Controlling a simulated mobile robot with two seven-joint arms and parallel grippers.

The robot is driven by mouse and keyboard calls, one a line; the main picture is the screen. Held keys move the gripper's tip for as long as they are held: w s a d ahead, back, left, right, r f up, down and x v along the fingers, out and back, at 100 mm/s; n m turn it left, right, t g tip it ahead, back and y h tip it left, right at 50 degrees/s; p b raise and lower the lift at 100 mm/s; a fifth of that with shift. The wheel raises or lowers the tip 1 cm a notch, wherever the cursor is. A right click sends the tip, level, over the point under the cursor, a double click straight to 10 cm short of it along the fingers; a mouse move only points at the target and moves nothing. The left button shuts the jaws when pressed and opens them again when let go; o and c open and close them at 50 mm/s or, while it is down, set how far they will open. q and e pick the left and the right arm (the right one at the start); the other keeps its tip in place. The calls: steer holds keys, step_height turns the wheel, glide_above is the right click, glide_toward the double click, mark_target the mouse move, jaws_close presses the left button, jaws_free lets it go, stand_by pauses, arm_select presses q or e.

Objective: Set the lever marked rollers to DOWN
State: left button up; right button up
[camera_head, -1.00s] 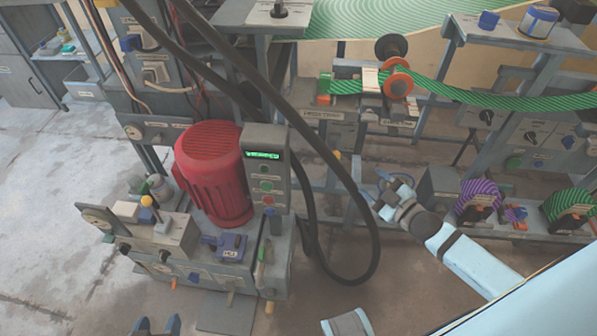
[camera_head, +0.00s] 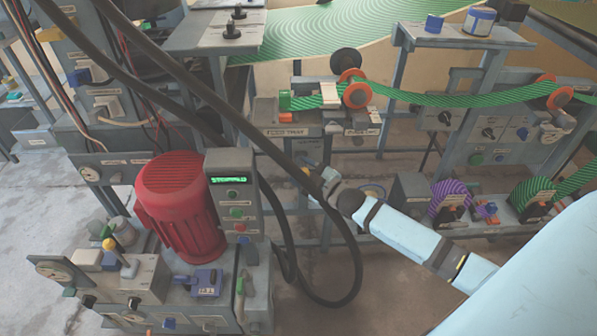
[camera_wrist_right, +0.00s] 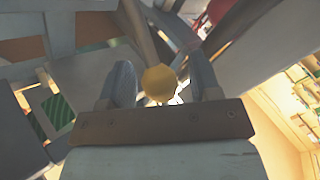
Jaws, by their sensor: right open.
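A yellow ball knob (camera_head: 306,170) on a lever shows under the machine frame in the head view. In the right wrist view the yellow knob (camera_wrist_right: 158,83) lies between the two fingers of my right gripper (camera_wrist_right: 163,85), with a brown bar-like shape behind it. The fingers stand apart on either side of it and do not visibly grip it. In the head view my right gripper (camera_head: 318,179) is right beside the knob and partly hides it. No rollers marking or UP/DOWN lettering can be read near the knob. My left gripper is not in view.
A thick black hose (camera_head: 355,265) loops close to my right gripper. A red motor (camera_head: 180,205) and a grey control box (camera_head: 233,205) stand at left. A green patterned strip (camera_head: 440,98) runs above over orange rollers. Purple and green rolls (camera_head: 450,200) sit at right.

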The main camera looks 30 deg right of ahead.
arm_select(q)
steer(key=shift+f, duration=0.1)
arm_select(e)
steer(key=shift+w+a, duration=0.2)
steer(key=shift+w, duration=0.5)
jaws_close()
steer(key=shift+s+a+f+n+t+b, duration=0.1)
steer(key=shift+s+f+n+t+b, duration=0.05)
steer(key=shift+f+b, duration=0.25)
steer(key=shift+s+a+f+n+t+b, duration=0.15)
steer(key=shift+f+b, duration=0.15)
steer(key=shift+b, duration=0.15)
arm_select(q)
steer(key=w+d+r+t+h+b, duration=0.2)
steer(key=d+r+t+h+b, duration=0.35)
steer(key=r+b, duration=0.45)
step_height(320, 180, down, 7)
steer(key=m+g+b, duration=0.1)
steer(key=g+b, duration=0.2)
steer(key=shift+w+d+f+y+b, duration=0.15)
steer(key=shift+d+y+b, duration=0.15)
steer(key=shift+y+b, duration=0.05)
arm_select(e)
step_height(320, 180, down, 11)
steer(key=n+t+y, duration=0.3)
steer(key=n+y, duration=0.2)
steer(key=n, duration=0.3)
steer(key=shift+n+t, duration=0.3)
steer(key=shift+d, duration=0.1)
